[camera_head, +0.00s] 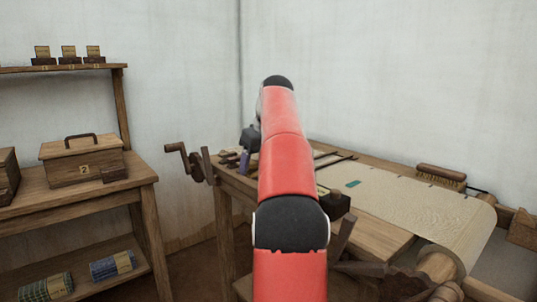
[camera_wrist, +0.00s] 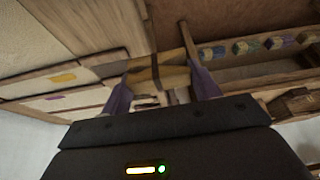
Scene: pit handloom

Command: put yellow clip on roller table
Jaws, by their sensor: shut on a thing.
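In the wrist view my gripper (camera_wrist: 160,72) has its two purple fingers on either side of a yellow-brown piece (camera_wrist: 172,77). It looks like the yellow clip, held between the fingers; its full shape is hard to make out. In the head view the dark gripper body and a purple finger (camera_head: 244,161) show left of my red arm, over the left end of a wooden table. The held piece is hidden there. I cannot tell for certain which surface is the roller table.
A wooden loom frame with pale cloth (camera_head: 415,205) and a brush (camera_head: 441,176) stands at right. A hand crank (camera_head: 184,160) juts out at the table's left end. A shelf unit at left holds a box (camera_head: 83,160) marked 2. My arm hides the middle.

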